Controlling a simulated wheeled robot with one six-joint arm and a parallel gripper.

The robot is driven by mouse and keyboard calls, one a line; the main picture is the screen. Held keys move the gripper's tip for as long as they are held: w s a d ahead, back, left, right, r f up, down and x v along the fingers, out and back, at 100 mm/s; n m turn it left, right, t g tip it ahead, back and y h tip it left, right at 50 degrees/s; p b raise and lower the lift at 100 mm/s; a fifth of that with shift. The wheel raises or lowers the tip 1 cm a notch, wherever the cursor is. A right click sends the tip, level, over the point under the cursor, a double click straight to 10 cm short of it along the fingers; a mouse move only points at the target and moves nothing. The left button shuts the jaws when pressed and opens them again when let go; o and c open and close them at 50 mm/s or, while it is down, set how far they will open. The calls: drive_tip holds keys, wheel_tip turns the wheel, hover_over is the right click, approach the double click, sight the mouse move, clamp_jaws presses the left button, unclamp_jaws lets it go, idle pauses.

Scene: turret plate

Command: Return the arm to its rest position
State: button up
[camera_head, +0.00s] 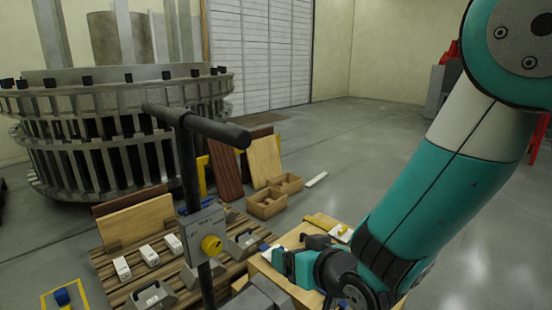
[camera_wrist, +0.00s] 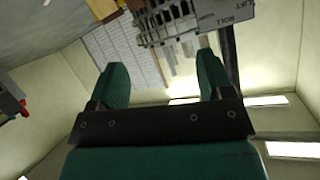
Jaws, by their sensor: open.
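My teal arm reaches down from the upper right of the head view. My gripper (camera_head: 296,262) is at its lower end, above the wooden surface beside the pallet. In the wrist view my gripper (camera_wrist: 162,88) shows two green fingers spread well apart, with nothing between them. The wrist camera sees the room tilted, with the wall and ceiling lights behind the fingers. A black T-shaped handle post (camera_head: 187,155) with a grey plate (camera_head: 205,232) and yellow knob stands left of my gripper. The plate's lettering shows in the wrist view (camera_wrist: 222,18).
A large round metal turret structure (camera_head: 120,95) stands at the back left. A wooden pallet (camera_head: 120,275) holds white boxes and grey metal pieces. Wooden boxes (camera_head: 267,204) and leaning boards (camera_head: 264,160) stand behind. The grey floor (camera_head: 365,145) is clear towards the back right.

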drive_tip(key=s+d+r+n+g+h+p, duration=0.1)
drive_tip(key=s+d+r+g+p, duration=0.1)
drive_tip(key=s+r, duration=0.4)
drive_tip(key=s+d+r+n+g+h+p, duration=0.1)
drive_tip(key=s+d+r+g+p, duration=0.1)
drive_tip(key=s+d+r+g, duration=0.3)
drive_tip(key=s+d+r+g+h+p, duration=0.1)
drive_tip(key=s+d+r+g+p, duration=0.1)
drive_tip(key=s+r, duration=0.4)
drive_tip(key=s+d+g, duration=0.1)
drive_tip(key=s+g, duration=0.1)
drive_tip(key=s, duration=0.2)
drive_tip(key=shift+s+d+r+n, duration=0.3)
drive_tip(key=shift+s+d+n, duration=0.1)
idle(0.4)
